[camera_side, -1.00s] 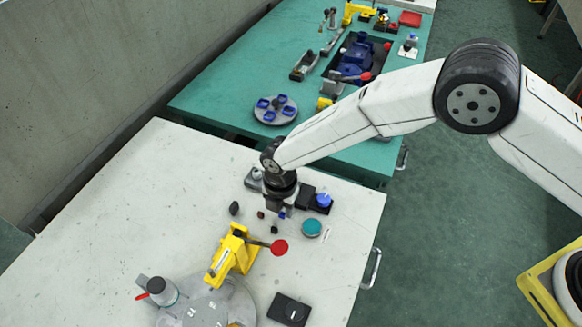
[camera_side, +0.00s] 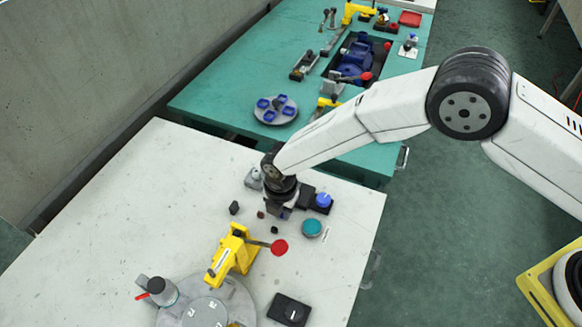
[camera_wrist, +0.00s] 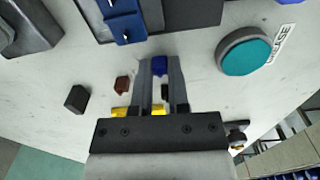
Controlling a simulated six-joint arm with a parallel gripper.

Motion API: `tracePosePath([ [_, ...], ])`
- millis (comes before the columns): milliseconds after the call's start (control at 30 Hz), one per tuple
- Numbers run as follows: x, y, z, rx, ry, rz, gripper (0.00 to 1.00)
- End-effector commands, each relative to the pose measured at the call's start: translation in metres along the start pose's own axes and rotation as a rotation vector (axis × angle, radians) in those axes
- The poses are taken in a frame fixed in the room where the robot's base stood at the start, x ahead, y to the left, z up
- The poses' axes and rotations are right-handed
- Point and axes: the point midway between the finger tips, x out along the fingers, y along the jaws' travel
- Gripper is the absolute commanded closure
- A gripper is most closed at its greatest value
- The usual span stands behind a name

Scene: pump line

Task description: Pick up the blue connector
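The blue connector (camera_wrist: 160,66) is a small blue block on the white table. In the wrist view it sits between the tips of my gripper (camera_wrist: 160,74), with a finger on its left and right. The fingers are apart by about the connector's width; whether they press on it cannot be told. In the side view my gripper (camera_side: 279,208) points down close to the table, and the connector is mostly hidden there.
A dark block (camera_wrist: 76,98), a reddish-brown piece (camera_wrist: 122,84) and a small black piece (camera_wrist: 165,92) lie nearby. A teal button (camera_side: 312,228), a black fixture with a blue knob (camera_side: 324,200) and a yellow clamp with a red handle (camera_side: 234,250) stand close around. The table's left part is clear.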

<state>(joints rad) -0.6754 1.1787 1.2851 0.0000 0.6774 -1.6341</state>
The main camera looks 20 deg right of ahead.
Motion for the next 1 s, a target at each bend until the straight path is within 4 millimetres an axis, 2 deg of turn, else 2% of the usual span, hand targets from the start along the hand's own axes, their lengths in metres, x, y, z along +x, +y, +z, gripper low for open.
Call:
tracePosePath([
  [1000,-0.0089,-0.0001,0.0,0.0,0.0,0.0,1.0],
])
